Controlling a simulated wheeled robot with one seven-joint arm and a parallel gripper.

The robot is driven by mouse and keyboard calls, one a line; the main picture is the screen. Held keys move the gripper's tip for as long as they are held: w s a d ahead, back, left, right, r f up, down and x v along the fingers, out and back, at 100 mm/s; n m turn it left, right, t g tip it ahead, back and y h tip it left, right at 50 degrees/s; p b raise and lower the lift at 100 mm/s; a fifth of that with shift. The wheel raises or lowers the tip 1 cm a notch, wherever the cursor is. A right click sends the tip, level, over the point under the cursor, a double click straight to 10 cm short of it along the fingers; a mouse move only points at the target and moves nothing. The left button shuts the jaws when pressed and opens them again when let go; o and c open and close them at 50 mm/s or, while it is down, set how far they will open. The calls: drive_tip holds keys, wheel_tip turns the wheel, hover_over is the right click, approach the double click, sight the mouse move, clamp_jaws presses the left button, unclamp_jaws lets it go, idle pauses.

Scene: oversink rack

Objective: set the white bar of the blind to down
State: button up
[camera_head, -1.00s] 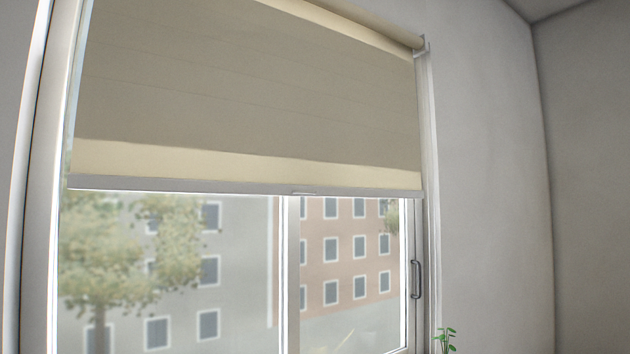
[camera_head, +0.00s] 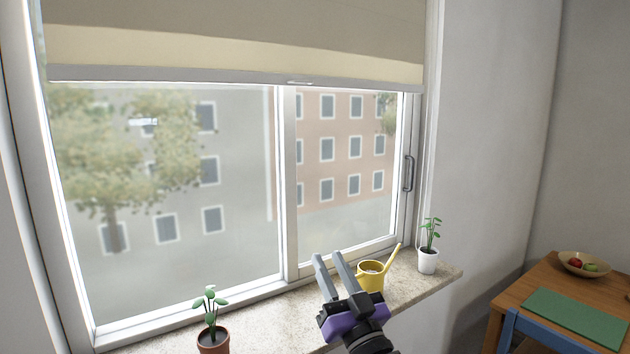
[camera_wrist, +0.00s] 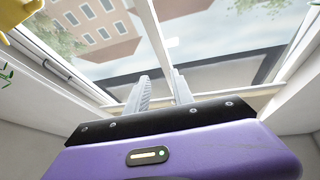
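The white bar (camera_head: 200,78) runs along the bottom edge of the beige blind (camera_head: 240,35). It hangs across the upper part of the window, with a small tab (camera_head: 299,82) near its middle. The glass below the bar is uncovered. My gripper (camera_head: 331,262) is below the bar, in front of the window just above the sill. Its two grey fingers point up and are apart, with nothing between them. In the wrist view the fingers (camera_wrist: 160,88) are also apart, with the window behind them. I cannot clearly make out the bar in the wrist view.
A yellow watering can (camera_head: 371,279) stands on the stone sill (camera_head: 425,286), close to my gripper on the right. A white-potted plant (camera_head: 428,258) is farther right, and a brown-potted plant (camera_head: 213,338) is at the left. A wooden table (camera_head: 540,283) holds a fruit bowl (camera_head: 584,264) and a green mat (camera_head: 577,318).

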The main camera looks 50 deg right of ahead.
drive_tip(key=w+d+r+n+t+y, duration=0.1)
drive_tip(key=w+d+r+n, duration=0.1)
drive_tip(key=d+r, duration=0.5)
drive_tip(key=w+d+r+n+t, duration=0.15)
drive_tip(key=d+r, duration=0.25)
drive_tip(key=r, duration=0.6)
wheel_tip(320, 180, up, 27)
drive_tip(key=s+n+g+y, duration=0.1)
drive_tip(key=n+g+y, duration=0.2)
drive_tip(key=n+y, duration=0.95)
drive_tip(key=n+g+h, duration=0.1)
drive_tip(key=n+g, duration=0.4)
drive_tip(key=n, duration=0.4)
approach(307, 81)
drive_tip(key=p+x, duration=0.2)
drive_tip(key=x, duration=0.6)
clamp_jaws()
